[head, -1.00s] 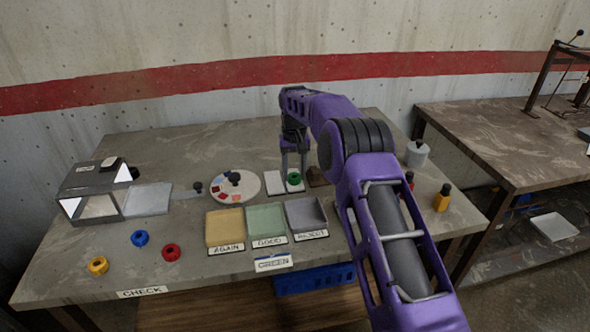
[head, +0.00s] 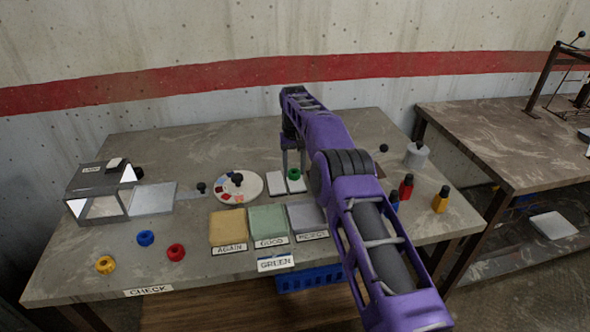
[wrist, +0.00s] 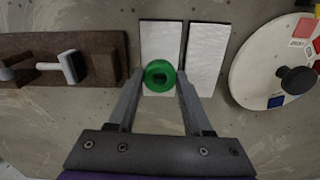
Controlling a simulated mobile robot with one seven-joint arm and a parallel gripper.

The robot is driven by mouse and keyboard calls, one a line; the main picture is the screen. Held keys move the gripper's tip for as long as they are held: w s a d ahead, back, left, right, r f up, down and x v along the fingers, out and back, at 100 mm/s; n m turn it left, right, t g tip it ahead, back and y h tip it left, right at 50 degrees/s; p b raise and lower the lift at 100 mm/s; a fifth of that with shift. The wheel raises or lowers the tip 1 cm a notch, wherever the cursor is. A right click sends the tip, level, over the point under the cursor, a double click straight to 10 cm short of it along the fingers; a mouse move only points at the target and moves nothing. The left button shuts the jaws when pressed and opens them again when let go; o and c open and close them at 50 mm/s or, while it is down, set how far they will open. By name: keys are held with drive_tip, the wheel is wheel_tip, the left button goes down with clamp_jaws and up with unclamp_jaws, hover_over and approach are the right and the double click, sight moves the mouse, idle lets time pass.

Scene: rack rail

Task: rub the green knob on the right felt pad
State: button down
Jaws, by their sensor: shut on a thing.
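The green knob (head: 294,174) is a ring-shaped piece on the right felt pad (head: 295,187), toward its back edge in the head view. The pad is white, beside a matching left pad (head: 277,184). The wrist view is turned round: there the knob (wrist: 160,76) is over the pad on the picture's left (wrist: 160,40), and the other pad (wrist: 207,55) is bare. My gripper (wrist: 161,78) is shut on the knob, one finger on each side. The knob appears at the pad's surface; exact contact cannot be told.
A round white disc (head: 252,188) with coloured patches stands left of the pads. The AGAIN (head: 228,227), GOOD (head: 268,224) and REJECT (head: 303,216) trays lie in front. A brown rack (wrist: 105,50) is close beside the pads. Bottles (head: 441,199) stand right.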

sight(297, 186)
drive_tip(key=shift+f+b, duration=0.2)
drive_tip(key=shift+b, duration=0.45)
drive_tip(key=shift+s+d+r+b, duration=0.15)
drive_tip(key=shift+s+b, duration=0.4)
drive_tip(key=shift+b, duration=1)
drive_tip(key=shift+s+d+b, duration=0.15)
drive_tip(key=shift+s+b, duration=0.3)
drive_tip(key=shift+b, duration=0.7)
drive_tip(key=shift+s, duration=0.2)
drive_tip(key=shift+s+d+b, duration=0.1)
drive_tip(key=shift+b, duration=0.35)
drive_tip(key=shift+s+d+b, duration=0.15)
drive_tip(key=shift+s+b, duration=0.5)
drive_tip(key=shift+b, duration=0.1)
